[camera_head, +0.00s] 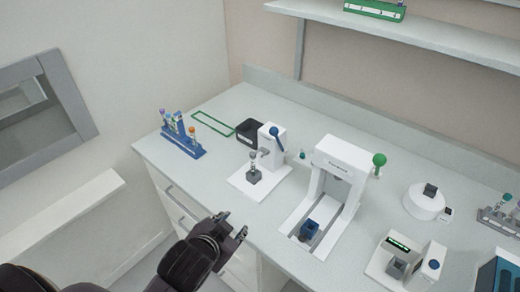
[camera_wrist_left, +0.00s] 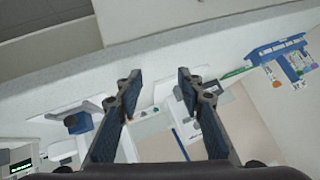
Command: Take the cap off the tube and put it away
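A tube (camera_head: 253,163) stands upright in a small grey block on the white base of a device (camera_head: 271,146) with a blue-knobbed lever. Its cap is too small to make out. Other tubes stand in a blue rack (camera_head: 182,142) at the counter's left end, with purple, teal and orange caps; the rack also shows in the left wrist view (camera_wrist_left: 280,52). My left gripper (camera_head: 233,224) is open and empty, near the counter's front edge, in front of the device and apart from it. My right gripper is not in view.
A black bin (camera_head: 249,131) stands behind the device, beside a green outline (camera_head: 212,122). A white gantry (camera_head: 342,170) with a blue block (camera_head: 308,229) stands to the right. Further right are a round white device (camera_head: 424,203) and a display unit (camera_head: 400,262). Bare counter lies front left.

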